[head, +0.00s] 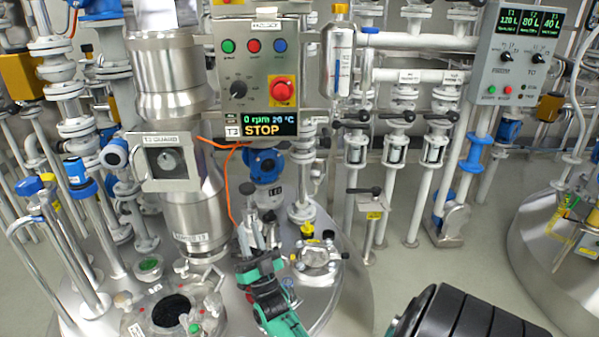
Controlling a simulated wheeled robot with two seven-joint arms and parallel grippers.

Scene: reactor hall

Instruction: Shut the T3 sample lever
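The T3 control box (257,70) shows "0 rpm" and "STOP" and hangs above a steel vessel lid (350,285). I cannot tell for sure which part is the T3 sample lever. A black lever (365,190) sits on a small stand with a yellow tag, right of the vessel. My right gripper (262,218), green and black with grey fingers, reaches up from the bottom over the lid, below a blue valve (265,165). Its fingertips overlap fittings behind them, so its opening and any contact are unclear. It is left of the black lever, apart from it. My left gripper is out of view.
A yellow-topped fitting (307,231) and a clamped port (316,256) stand right of my gripper. A round open port (172,310) with dark contents is at left. Several black-handled valves (397,116) line the pipes behind.

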